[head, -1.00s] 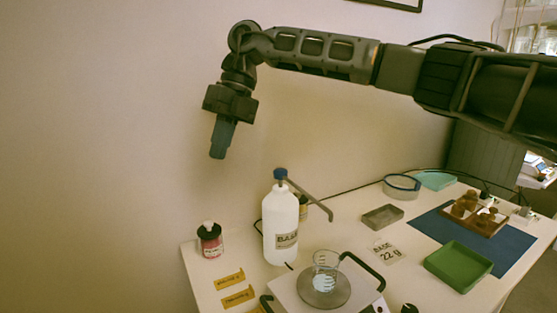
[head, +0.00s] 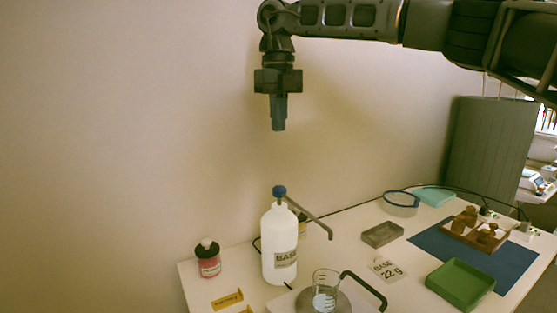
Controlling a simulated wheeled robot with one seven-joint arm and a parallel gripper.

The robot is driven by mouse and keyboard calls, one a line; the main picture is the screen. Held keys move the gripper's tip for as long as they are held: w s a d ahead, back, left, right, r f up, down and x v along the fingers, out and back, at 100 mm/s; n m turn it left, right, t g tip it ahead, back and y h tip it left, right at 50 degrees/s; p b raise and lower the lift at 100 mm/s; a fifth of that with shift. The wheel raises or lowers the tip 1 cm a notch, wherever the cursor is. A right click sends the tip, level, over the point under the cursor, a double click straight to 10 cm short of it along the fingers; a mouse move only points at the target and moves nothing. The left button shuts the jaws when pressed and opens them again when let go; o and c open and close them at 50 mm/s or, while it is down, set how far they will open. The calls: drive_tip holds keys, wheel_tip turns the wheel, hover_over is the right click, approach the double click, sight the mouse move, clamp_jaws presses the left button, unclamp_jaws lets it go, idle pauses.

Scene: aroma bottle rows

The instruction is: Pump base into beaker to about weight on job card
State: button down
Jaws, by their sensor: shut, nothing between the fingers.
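A white pump bottle labelled BASE (head: 280,240) stands upright on the table, with a blue pump head (head: 279,191) on top and a grey spout reaching right and down. A clear glass beaker (head: 325,284) stands on the round plate of a scale (head: 346,299), below and right of the bottle. The level inside it is hard to tell. The scale's display is not in view. The job card (head: 387,271) right of the beaker reads BASE 22 g. My gripper (head: 278,128) is shut and empty, pointing down, well above the pump head and apart from it.
A dark-capped jar with a pink label (head: 208,258) stands left of the bottle, near yellow labels (head: 227,300). To the right are a grey tray (head: 382,235), a green tray (head: 460,284), and a blue mat (head: 425,240) with a wooden tray of brown bottles (head: 474,229).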

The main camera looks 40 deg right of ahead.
sight(279, 188)
wheel_tip(279, 188, down, 14)
drive_tip(key=shift+r+p, duration=0.1)
drive_tip(key=shift+p, duration=0.3)
drive_tip(key=shift+f+b, duration=0.4)
drive_tip(key=shift+f, duration=0.6)
wheel_tip(279, 188, up, 14)
drive_tip(key=p, duration=0.2)
drive_tip(key=shift+r, duration=0.25)
idle(0.3)
